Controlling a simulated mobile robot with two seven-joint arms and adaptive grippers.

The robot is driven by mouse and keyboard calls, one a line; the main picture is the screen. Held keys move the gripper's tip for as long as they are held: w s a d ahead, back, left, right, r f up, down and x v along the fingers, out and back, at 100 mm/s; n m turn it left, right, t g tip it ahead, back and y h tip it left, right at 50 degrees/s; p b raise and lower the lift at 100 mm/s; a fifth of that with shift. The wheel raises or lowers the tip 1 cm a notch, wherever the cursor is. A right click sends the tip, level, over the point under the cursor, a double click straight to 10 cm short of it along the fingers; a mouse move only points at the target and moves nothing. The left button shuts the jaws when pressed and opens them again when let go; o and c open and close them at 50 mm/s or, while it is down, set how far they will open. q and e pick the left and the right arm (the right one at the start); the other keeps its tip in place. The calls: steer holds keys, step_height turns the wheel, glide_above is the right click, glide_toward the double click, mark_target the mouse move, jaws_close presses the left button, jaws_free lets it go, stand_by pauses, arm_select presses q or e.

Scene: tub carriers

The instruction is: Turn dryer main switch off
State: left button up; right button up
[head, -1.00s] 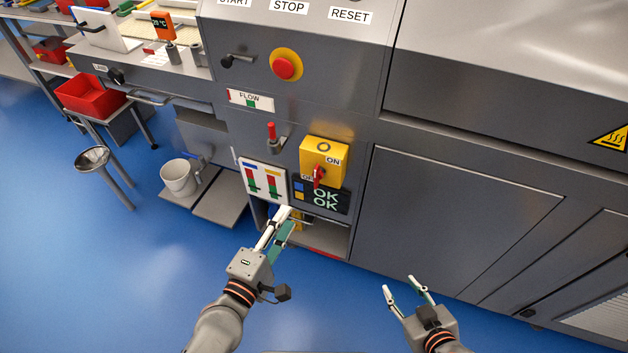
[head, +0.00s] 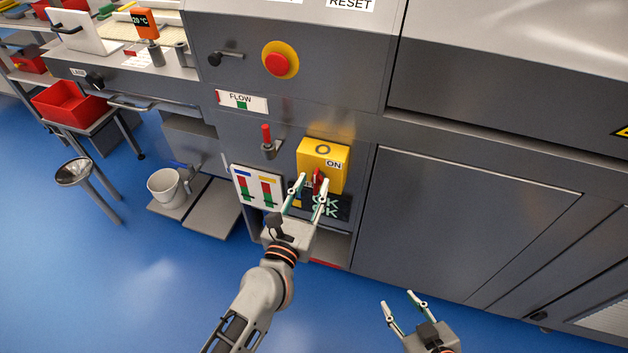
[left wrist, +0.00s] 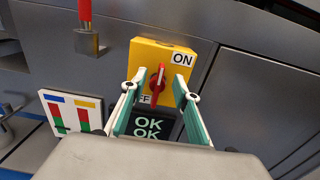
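The dryer's main switch is a yellow box (head: 323,160) on the grey machine front, with a red handle (head: 318,181). In the left wrist view, the handle (left wrist: 158,86) stands nearly upright, slightly tilted. An ON label (left wrist: 182,59) is at the upper right; a partly covered OFF label (left wrist: 144,99) is at the lower left. My left gripper (head: 313,180) is open in front of the box, its fingers on either side of the handle with visible gaps in the left wrist view. My right gripper (head: 396,298) is open and empty, low at the right, away from the machine.
An "OK OK" display (left wrist: 148,128) sits just below the switch. A panel with red and green bars (head: 257,188) is to its left. A red-handled valve (head: 267,139), a FLOW sign (head: 242,101) and a red emergency button (head: 278,63) are above left. A bucket (head: 168,188) stands further left.

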arm_select(q)
steer(key=shift+x, duration=1)
arm_select(e)
steer(key=shift+s+f, duration=0.35)
steer(key=shift+s, duration=0.1)
arm_select(q)
steer(key=shift+c, duration=0.3)
arm_select(e)
steer(key=shift+w, duration=0.1)
arm_select(q)
jaws_close()
arm_select(e)
steer(key=shift+w+r, duration=0.25)
steer(key=shift+w, duration=0.05)
steer(key=shift+w+r, duration=0.1)
arm_select(q)
steer(key=shift+f+m, duration=0.1)
steer(key=shift+m, duration=0.3)
